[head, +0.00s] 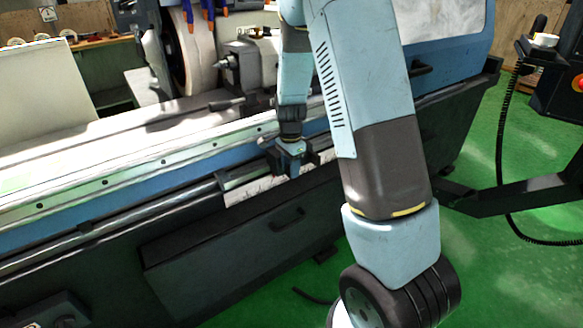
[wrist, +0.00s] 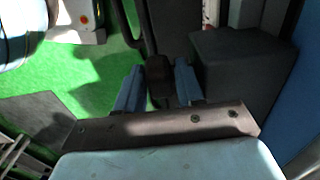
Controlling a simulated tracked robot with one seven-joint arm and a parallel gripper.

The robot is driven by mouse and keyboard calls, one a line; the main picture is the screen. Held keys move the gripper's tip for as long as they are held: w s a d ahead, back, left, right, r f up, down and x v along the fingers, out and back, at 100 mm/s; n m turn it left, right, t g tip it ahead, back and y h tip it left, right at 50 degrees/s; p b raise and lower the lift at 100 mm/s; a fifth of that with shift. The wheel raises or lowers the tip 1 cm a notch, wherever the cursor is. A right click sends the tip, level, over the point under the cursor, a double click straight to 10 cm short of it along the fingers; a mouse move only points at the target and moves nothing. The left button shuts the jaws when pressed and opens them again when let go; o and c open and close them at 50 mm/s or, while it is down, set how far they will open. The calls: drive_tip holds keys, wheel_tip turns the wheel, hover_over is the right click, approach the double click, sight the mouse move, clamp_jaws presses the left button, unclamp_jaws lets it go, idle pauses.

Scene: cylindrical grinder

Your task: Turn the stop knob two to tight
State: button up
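A dark knob (wrist: 158,72) sits between the two blue fingers of my gripper (wrist: 157,82) in the wrist view. One finger is on each side of it, very close; I cannot tell whether they touch it. Any marking on the knob or how tight it is cannot be read. In the head view my gripper (head: 292,168) points down at the front of the cylindrical grinder (head: 130,185), at the rail by a pale plate. The knob cannot be made out there, as my gripper covers that spot.
A dark box-like part (wrist: 240,70) stands close to the right of the fingers in the wrist view. In the head view a dark drawer-like front (head: 230,250) lies below the rail. A control pendant (head: 548,60) with a coiled cable is at right. Green floor lies open at lower right.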

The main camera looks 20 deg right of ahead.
drive_tip(key=shift+f, duration=0.1)
drive_tip(key=shift+c, duration=0.2)
drive_tip(key=c, duration=0.6)
drive_tip(key=shift+c, duration=0.2)
drive_tip(key=shift+w+d+y, duration=0.1)
drive_tip(key=shift+d+y, duration=0.05)
drive_tip(key=shift+y, duration=0.25)
drive_tip(key=shift+w+d+g+y, duration=0.15)
drive_tip(key=shift+g+y, duration=0.15)
drive_tip(key=shift+y, duration=0.4)
drive_tip(key=shift+d+g+y, duration=0.15)
drive_tip(key=shift+g+y, duration=0.15)
drive_tip(key=shift+y, duration=0.4)
drive_tip(key=shift+w+d+g+y, duration=0.15)
drive_tip(key=shift+g+y, duration=0.35)
drive_tip(key=shift+y, duration=1.1)
